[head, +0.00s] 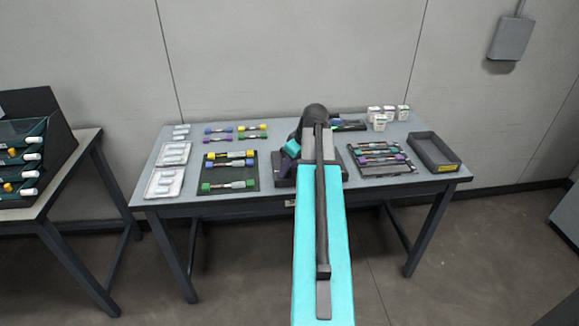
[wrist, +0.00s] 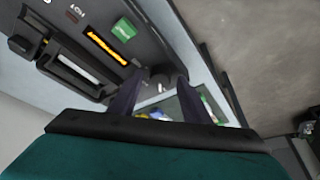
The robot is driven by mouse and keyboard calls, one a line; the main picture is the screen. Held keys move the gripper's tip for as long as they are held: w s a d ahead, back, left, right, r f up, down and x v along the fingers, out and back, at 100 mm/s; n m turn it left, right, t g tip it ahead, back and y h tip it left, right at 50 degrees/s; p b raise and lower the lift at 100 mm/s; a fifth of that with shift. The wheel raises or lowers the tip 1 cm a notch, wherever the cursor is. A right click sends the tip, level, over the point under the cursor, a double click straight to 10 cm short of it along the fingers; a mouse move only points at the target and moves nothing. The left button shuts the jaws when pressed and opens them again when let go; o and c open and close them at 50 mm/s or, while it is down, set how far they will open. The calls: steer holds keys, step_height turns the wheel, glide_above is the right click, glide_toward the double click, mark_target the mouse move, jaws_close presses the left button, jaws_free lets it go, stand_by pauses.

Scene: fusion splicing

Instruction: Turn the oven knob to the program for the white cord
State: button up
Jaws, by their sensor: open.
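In the wrist view a dark machine panel, which looks like the oven, carries a lit orange display (wrist: 106,47) and a green patch (wrist: 124,30). A small dark round knob (wrist: 159,82) shows just beyond my fingertips. My gripper (wrist: 160,77) is open, with one dark finger on each side of the knob's place in the picture. I cannot tell whether either finger touches it. The knob's pointer and program marks are not readable. In the head view my arm covers most of the machine at the middle of the table. I cannot pick out the white cord.
The grey table (head: 232,200) holds white trays (head: 165,183) at left, a dark mat (head: 214,190) with coloured-end cords, a rack (head: 366,172) and an empty grey bin (head: 446,165) at right. Another table stands at far left.

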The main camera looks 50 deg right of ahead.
steer(key=c, duration=1)
steer(key=shift+a+m, duration=0.1)
steer(key=shift+m, duration=0.4)
steer(key=m+h, duration=0.1)
steer(key=m, duration=0.1)
steer(key=m+h+p, duration=0.1)
steer(key=m, duration=0.1)
steer(key=shift+a+g, duration=0.2)
steer(key=shift+g, duration=0.1)
steer(key=shift+w+m+g+h+p, duration=0.1)
steer(key=shift+m+g+h+p, duration=0.3)
steer(key=shift+m, duration=1.05)
steer(key=shift+m+g+h+p, duration=0.1)
steer(key=shift+m+h+p, duration=0.45)
steer(key=shift+m, duration=0.9)
